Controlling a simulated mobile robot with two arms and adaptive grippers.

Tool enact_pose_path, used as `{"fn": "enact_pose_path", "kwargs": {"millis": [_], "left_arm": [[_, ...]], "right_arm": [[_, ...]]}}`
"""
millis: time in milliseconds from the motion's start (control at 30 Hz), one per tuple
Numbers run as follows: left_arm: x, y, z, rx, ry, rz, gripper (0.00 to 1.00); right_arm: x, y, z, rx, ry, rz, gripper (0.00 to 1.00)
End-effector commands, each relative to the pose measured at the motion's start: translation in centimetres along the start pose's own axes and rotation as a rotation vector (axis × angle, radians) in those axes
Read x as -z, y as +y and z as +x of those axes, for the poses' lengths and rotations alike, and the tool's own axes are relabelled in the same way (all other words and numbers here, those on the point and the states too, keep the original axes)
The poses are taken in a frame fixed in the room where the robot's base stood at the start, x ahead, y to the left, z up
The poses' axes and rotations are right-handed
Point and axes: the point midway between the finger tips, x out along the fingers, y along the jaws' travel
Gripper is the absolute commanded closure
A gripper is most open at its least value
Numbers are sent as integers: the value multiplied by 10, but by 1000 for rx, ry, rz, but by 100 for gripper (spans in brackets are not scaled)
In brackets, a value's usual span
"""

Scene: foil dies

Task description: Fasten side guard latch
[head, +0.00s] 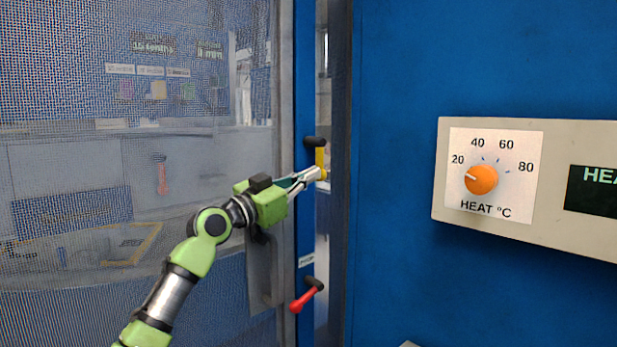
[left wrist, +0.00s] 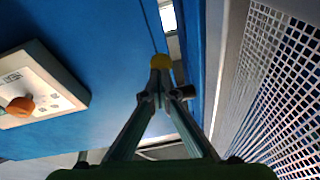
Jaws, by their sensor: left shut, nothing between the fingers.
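A latch with a yellow handle (head: 320,157) and a black pivot end sits on the blue post at the edge of the mesh guard (head: 200,230). The handle hangs downward. My left gripper (head: 318,174) is shut and empty, its fingertips at the handle's lower yellow end. In the left wrist view the closed fingertips (left wrist: 160,66) overlap the yellow end (left wrist: 163,59), and a black part (left wrist: 183,92) shows just right of them; contact cannot be told. A second lever with a red knob (head: 298,306) and black end is lower on the post. My right gripper is not in view.
A blue panel (head: 400,270) fills the right side. It carries a beige control box (head: 580,135) with an orange heat dial (head: 481,179). A narrow gap (head: 322,250) runs between post and panel. Free room lies in front of the panel.

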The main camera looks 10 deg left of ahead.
Motion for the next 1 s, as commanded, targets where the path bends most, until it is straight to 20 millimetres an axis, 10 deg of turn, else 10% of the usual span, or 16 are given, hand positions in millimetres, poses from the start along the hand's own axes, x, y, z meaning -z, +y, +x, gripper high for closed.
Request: {"fn": "enact_pose_path", "kwargs": {"millis": [1000], "left_arm": [[1,0,-122,0,1,0,100]], "right_arm": [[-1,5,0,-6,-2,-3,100]]}}
